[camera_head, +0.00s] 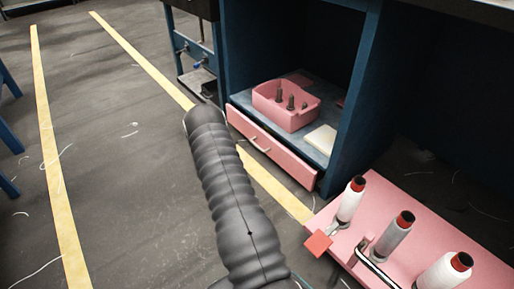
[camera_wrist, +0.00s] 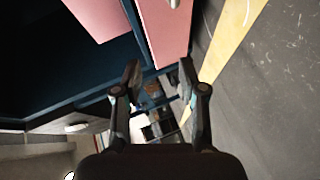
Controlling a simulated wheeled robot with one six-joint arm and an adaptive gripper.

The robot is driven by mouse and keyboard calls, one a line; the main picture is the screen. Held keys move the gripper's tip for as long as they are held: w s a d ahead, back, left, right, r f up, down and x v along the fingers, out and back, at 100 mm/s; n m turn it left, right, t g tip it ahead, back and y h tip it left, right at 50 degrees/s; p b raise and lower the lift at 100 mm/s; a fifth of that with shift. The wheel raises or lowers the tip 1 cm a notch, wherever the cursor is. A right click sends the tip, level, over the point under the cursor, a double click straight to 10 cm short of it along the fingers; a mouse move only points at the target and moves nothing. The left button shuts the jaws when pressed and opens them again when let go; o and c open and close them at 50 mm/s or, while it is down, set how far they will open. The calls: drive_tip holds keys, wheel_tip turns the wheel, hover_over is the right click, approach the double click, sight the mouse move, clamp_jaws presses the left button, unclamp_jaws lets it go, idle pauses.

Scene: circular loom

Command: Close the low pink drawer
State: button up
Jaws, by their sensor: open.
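The low pink drawer (camera_head: 285,157) is at the bottom of the blue cabinet (camera_head: 352,110), under an open shelf. Its front has a pale handle (camera_head: 260,145). I cannot tell how far it stands out. In the wrist view the pink drawer front (camera_wrist: 165,30) is at the top, with part of the handle (camera_wrist: 173,3) at the edge. My gripper (camera_wrist: 160,78) is open, and no object shows held between its fingers. The drawer front lies beyond the fingertips, with no contact visible. In the head view my arm ends near the drawer's left end; the fingers are hidden.
A pink bin (camera_head: 286,104) with dark pegs and a pale block (camera_head: 321,138) sit on the shelf. A pink table (camera_head: 410,205) with several red-topped spools stands at lower right. Yellow lines (camera_head: 48,130) mark the floor; it is mostly clear to the left.

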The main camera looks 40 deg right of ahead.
drive_tip(key=g+h, duration=0.1)
drive_tip(key=g, duration=0.1)
approach(257, 146)
drive_tip(key=x, duration=0.3)
drive_tip(key=b+x, duration=0.1)
drive_tip(key=x, duration=0.3)
drive_tip(key=b+x, duration=0.1)
drive_tip(key=x, duration=0.3)
drive_tip(key=shift+w+a+f, duration=0.15)
drive_tip(key=shift+f, duration=0.1)
clamp_jaws()
